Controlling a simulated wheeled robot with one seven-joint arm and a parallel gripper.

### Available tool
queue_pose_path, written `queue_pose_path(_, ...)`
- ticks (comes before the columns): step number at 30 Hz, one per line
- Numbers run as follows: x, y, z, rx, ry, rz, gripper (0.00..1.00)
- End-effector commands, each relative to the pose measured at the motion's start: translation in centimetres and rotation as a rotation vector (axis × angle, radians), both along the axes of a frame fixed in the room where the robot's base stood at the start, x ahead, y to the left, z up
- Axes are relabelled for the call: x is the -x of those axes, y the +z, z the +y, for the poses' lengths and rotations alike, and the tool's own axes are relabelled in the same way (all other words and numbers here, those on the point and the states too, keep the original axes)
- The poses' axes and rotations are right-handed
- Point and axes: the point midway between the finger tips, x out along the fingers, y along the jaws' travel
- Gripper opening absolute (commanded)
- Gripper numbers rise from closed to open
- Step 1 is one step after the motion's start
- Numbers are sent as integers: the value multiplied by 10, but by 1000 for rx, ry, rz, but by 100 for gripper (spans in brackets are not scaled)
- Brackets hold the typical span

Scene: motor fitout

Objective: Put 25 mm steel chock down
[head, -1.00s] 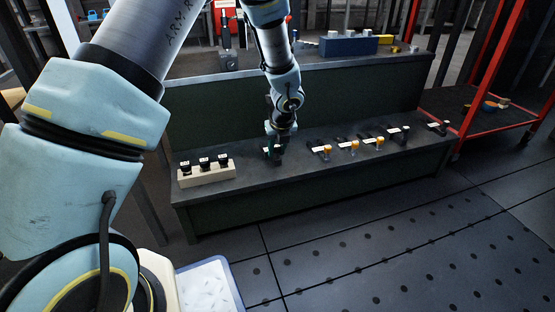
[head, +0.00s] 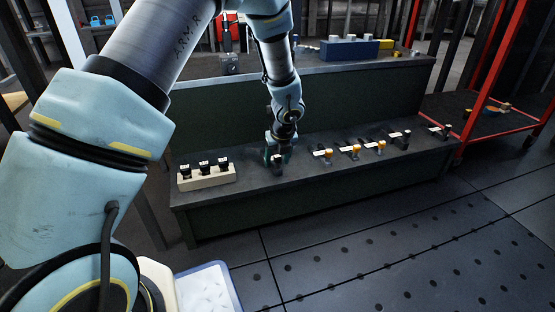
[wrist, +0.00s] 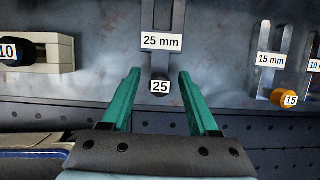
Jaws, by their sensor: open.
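The 25 mm steel chock, with a white "25" label (wrist: 160,87), stands on the grey bench ledge in the wrist view, just below a "25 mm" plate (wrist: 162,43). My gripper (wrist: 160,95) is open, its two green fingers to the left and right of the chock with gaps on both sides. In the head view my gripper (head: 278,160) is low over the ledge, right of the pale block. The chock's dark body is partly visible there at the gripper, against the dark ledge.
A pale block (head: 206,176) holding three black pieces stands on the ledge to the left. Several labelled slots with orange-topped pieces (head: 328,155) line the ledge to the right. A red-framed cart (head: 490,116) stands at the far right. The perforated floor in front is clear.

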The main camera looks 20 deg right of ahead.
Motion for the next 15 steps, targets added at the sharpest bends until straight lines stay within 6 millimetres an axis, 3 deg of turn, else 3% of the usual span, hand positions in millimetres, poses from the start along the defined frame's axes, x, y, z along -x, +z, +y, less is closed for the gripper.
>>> queue_pose_path(5,4,15,0,0,0,0,61)
queue_pose_path(15,27,82,4,1,1,-1,61)
